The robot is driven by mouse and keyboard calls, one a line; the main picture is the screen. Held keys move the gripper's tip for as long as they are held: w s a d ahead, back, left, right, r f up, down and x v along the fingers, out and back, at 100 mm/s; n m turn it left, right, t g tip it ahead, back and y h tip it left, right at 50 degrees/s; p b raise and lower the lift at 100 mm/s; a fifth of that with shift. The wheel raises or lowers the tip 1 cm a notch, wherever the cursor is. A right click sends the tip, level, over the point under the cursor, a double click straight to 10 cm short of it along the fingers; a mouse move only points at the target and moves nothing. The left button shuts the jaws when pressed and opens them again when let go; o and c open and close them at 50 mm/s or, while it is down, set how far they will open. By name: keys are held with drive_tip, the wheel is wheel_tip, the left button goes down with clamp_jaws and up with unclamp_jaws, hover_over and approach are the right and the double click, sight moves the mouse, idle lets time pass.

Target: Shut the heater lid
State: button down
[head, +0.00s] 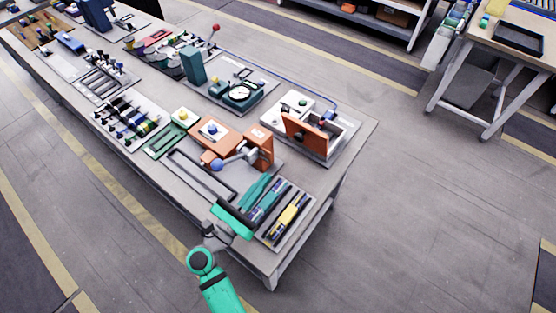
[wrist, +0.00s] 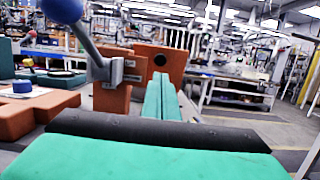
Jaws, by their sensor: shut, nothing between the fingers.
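My gripper (head: 266,178) is shut and empty, above the front end of the bench, on the near side of an orange fixture and apart from the lid. In the wrist view the two green fingers (wrist: 162,94) are together, pointing ahead.
The orange fixture (head: 262,146) with a blue-ball lever (head: 216,164) stands between my gripper and the heater; the lever also shows close in the wrist view (wrist: 62,8). A tray of tools (head: 287,222) lies below my gripper. The floor right of the bench (head: 420,200) is clear.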

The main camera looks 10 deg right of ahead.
sight(297, 138)
drive_tip(key=x, duration=1.3)
drive_tip(key=shift+w+d+r, duration=0.1)
drive_tip(key=shift+w+d, duration=0.05)
drive_tip(key=shift+w, duration=0.05)
drive_tip(key=shift+d, duration=0.1)
drive_tip(key=shift+s, duration=0.1)
drive_tip(key=shift+d+r, duration=0.2)
drive_tip(key=shift+r, duration=0.15)
drive_tip(key=shift+w+d+r, duration=0.75)
drive_tip(key=shift+w+r, duration=0.25)
drive_tip(key=shift+a, duration=0.1)
